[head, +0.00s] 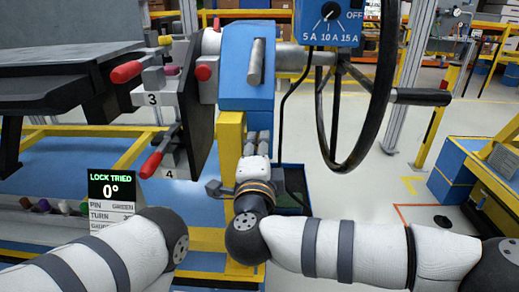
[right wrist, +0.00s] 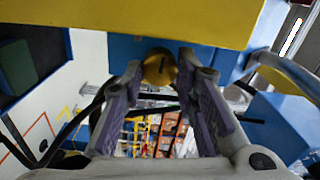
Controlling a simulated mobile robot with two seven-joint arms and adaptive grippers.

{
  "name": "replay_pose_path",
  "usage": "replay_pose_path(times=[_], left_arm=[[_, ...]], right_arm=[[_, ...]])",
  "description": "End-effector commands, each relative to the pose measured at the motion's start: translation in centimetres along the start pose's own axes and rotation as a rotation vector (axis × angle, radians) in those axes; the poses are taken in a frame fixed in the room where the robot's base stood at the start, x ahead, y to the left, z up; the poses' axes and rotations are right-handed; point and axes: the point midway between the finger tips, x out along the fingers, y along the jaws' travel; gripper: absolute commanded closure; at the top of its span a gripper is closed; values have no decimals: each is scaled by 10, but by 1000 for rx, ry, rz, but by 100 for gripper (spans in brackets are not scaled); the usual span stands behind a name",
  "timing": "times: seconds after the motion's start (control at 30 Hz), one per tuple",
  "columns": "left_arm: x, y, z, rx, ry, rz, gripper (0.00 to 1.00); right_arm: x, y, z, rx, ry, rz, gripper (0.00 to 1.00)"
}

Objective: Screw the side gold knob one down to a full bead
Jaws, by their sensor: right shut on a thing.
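The gold knob (right wrist: 158,68) shows in the right wrist view under the yellow beam, with a dark slot mark on its face. My right gripper (head: 257,138) reaches up beside the yellow post below the blue housing. Its two fingers are closed on the knob's sides at their tips. In the head view the knob is hidden. My left forearm shows at the lower left; its gripper is out of view. A display (head: 111,186) reads "LOCK TRIED 0°", with partly covered lines below.
The blue housing (head: 246,90) and yellow post (head: 230,140) stand close to my right gripper. A black steering wheel (head: 385,90) is to the right. Red-tipped levers (head: 127,71) project at the left. A dark cable passes near the fingers.

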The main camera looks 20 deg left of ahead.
Motion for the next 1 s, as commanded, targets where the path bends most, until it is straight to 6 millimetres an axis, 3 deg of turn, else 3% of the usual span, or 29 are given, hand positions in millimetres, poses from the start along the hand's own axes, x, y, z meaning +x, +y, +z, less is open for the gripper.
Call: replay_pose_path(times=[1.0], left_arm=[[34,0,0,0,-51,-2,27]], right_arm=[[0,3,0,887,1,0,100]])
